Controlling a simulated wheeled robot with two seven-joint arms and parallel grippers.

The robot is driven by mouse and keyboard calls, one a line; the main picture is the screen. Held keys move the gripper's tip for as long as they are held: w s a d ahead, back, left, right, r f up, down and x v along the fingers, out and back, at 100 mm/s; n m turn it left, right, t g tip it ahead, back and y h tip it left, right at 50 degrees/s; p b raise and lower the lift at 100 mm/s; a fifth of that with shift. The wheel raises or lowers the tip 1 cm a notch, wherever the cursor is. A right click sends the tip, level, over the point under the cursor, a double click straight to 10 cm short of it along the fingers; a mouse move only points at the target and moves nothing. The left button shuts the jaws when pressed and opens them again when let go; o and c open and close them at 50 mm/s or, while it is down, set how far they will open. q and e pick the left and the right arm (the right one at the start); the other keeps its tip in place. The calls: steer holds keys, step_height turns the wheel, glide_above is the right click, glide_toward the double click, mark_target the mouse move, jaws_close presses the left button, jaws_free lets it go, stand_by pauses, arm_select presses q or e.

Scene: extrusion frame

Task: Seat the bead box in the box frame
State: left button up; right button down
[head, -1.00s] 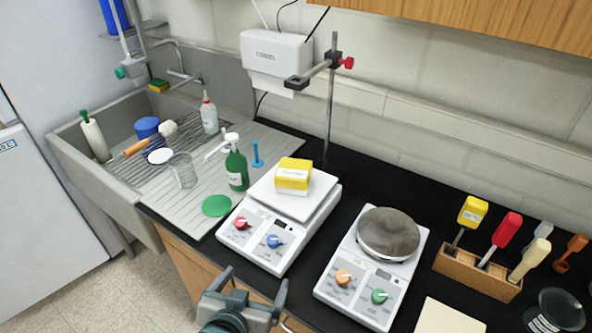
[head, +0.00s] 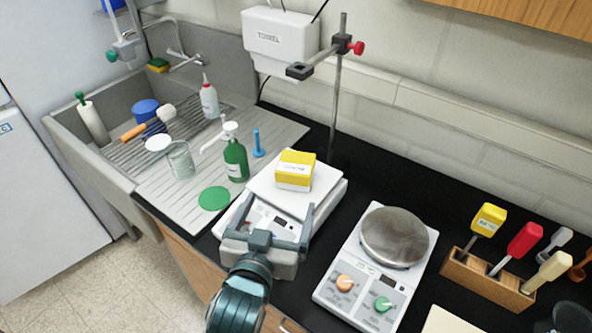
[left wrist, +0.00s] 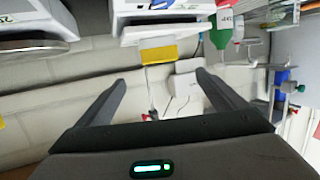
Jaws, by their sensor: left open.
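A small yellow box with a white label (head: 295,170), the only thing here that looks like a bead box, sits on the square white plate of the left benchtop device (head: 322,194). It also shows upside down in the left wrist view (left wrist: 158,53). I cannot make out a box frame in either view. My left gripper (head: 279,205) is open and empty, in front of the yellow box and apart from it, over the device's knob panel and hiding most of it. Its two spread fingers also show in the left wrist view (left wrist: 162,86). My right gripper is not in view.
A green pump bottle (head: 236,158) and a green disc (head: 213,198) are left of the box. A clamp stand (head: 337,95) rises behind it. A device with a round plate (head: 394,237) and a wooden tool rack (head: 486,283) stand right.

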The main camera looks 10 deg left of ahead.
arm_select(q)
steer(key=w+b, duration=0.2)
steer(key=p, duration=0.2)
glide_toward(296, 162)
steer(key=w, duration=0.1)
steer(key=w+f, duration=0.1)
steer(key=w, duration=0.1)
steer(key=shift+w+f, duration=0.15)
steer(key=shift+w, duration=0.05)
steer(key=shift+w+f, duration=0.2)
steer(key=shift+w, duration=0.4)
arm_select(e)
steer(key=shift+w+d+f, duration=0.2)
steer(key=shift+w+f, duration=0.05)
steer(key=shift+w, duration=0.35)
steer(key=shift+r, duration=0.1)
arm_select(q)
steer(key=shift+w+p, duration=0.5)
steer(key=shift+w, duration=0.1)
steer(key=w, duration=0.1)
steer(key=w+p, duration=0.1)
steer(key=shift+w+f+p, duration=0.25)
steer(key=shift+w+p, duration=0.05)
steer(key=shift+w, duration=0.1)
steer(key=shift+w+f, duration=0.25)
steer(key=shift+w, duration=0.3)
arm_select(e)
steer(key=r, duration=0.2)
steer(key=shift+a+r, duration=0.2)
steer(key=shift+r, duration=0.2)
